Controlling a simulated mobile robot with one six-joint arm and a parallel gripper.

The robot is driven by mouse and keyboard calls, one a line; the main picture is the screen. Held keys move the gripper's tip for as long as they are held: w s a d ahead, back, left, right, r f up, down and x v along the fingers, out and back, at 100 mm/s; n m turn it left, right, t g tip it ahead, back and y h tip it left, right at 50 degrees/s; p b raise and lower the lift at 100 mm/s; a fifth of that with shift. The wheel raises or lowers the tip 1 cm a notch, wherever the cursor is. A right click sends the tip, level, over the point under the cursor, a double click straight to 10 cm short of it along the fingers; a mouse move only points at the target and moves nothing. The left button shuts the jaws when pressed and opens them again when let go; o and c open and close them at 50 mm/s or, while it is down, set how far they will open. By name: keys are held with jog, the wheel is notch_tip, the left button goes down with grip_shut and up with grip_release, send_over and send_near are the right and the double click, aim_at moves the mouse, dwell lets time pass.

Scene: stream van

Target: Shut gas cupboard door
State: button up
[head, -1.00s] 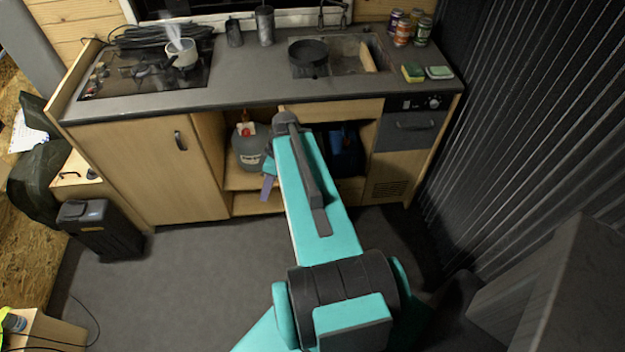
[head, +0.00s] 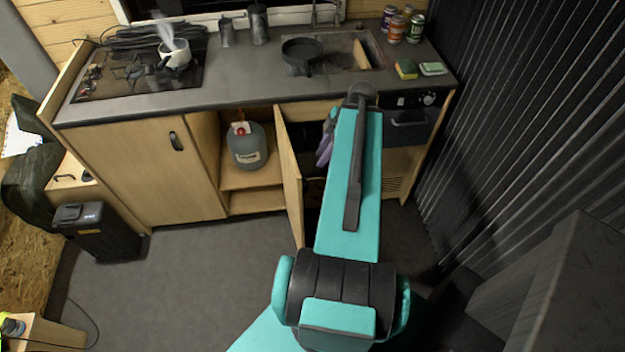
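The gas cupboard (head: 252,178) stands open under the worktop, with a grey gas bottle (head: 247,150) with a red top on its shelf. A pale wooden door (head: 292,180), seen nearly edge-on, stands swung out into the room at the cupboard's right side. My teal arm reaches to the right of this door. Purple parts of my gripper (head: 325,150) show just left of the arm, on the right side of the door. The rest of the gripper is hidden behind the arm. I cannot tell whether it touches the door or how its fingers stand.
A closed wooden front with a dark handle (head: 177,141) is left of the cupboard. The worktop above holds a steaming pot (head: 174,56), a black pan (head: 301,54) and several cans. A black box (head: 95,230) stands on the floor at left. The floor (head: 215,265) before the cupboard is clear.

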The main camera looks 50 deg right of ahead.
jog(key=shift+s+d+f, duration=0.15)
jog(key=shift+s+f, duration=0.05)
jog(key=shift+s, duration=0.15)
jog(key=shift+w+f, duration=0.1)
jog(key=shift+w, duration=0.05)
jog(key=b, duration=0.2)
send_near(307, 181)
notch_tip(307, 181, down, 2)
jog(key=shift+w+p+x, duration=0.15)
jog(key=shift+p+x, duration=0.55)
jog(key=shift+x, duration=1.5)
jog(key=shift+w+p+x, duration=0.1)
jog(key=shift+p+x, duration=0.6)
jog(key=shift+x, duration=1.5)
grip_shut()
